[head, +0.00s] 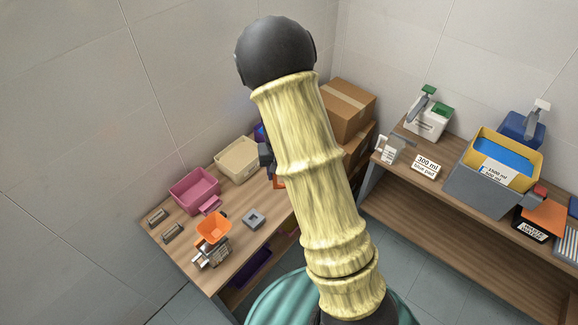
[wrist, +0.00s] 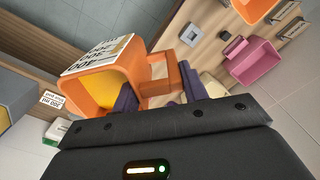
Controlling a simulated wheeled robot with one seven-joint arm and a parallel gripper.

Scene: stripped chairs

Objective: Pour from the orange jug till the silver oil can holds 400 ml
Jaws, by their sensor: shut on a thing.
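The orange jug (wrist: 139,70) is in my gripper (wrist: 158,94), whose purple fingers close at its handle. The jug has a white scale marked up to 400 and a yellowish inside; its fill level cannot be told. In the head view only a sliver of the jug (head: 279,182) shows beside my arm, which hides most of the gripper. A silver can (head: 213,253) stands near the front of the left bench, with an orange funnel (head: 213,228) on top. The funnel also shows at the top of the wrist view (wrist: 254,8). The can's contents are not visible.
A cardboard box (head: 347,108) stands behind. The right bench carries a large grey-yellow container (head: 484,190), a 300 ml sign and a small white jug (head: 389,152).

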